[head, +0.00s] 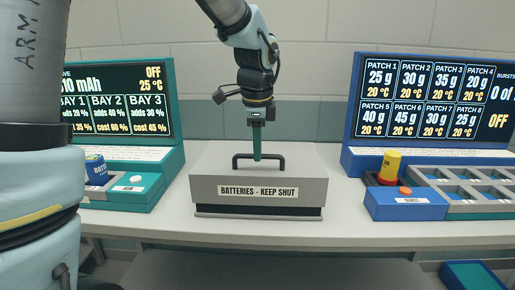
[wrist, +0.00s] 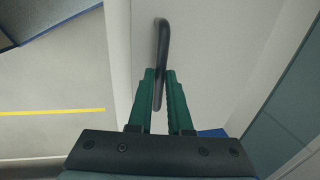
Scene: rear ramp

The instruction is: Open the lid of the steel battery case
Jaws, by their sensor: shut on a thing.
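The steel battery case (head: 219,194) is a grey box on the white bench, labelled "BATTERIES - KEEP SHUT". Its lid (head: 304,158) looks down, with a dark line near the base of the front. A black bar handle (head: 277,156) stands on the lid; it also shows in the wrist view (wrist: 163,38). My gripper (head: 257,157) points straight down over the middle of the handle. In the wrist view its green fingers (wrist: 159,72) are on either side of the handle bar and shut on it. The fingertips hide the handle's middle in the head view.
A teal console (head: 150,185) with a blue battery (head: 96,170) stands to the left. A blue console (head: 405,208) with a yellow cylinder (head: 390,166) and a tray of compartments stands to the right. The white bench (head: 257,232) is clear in front of the case.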

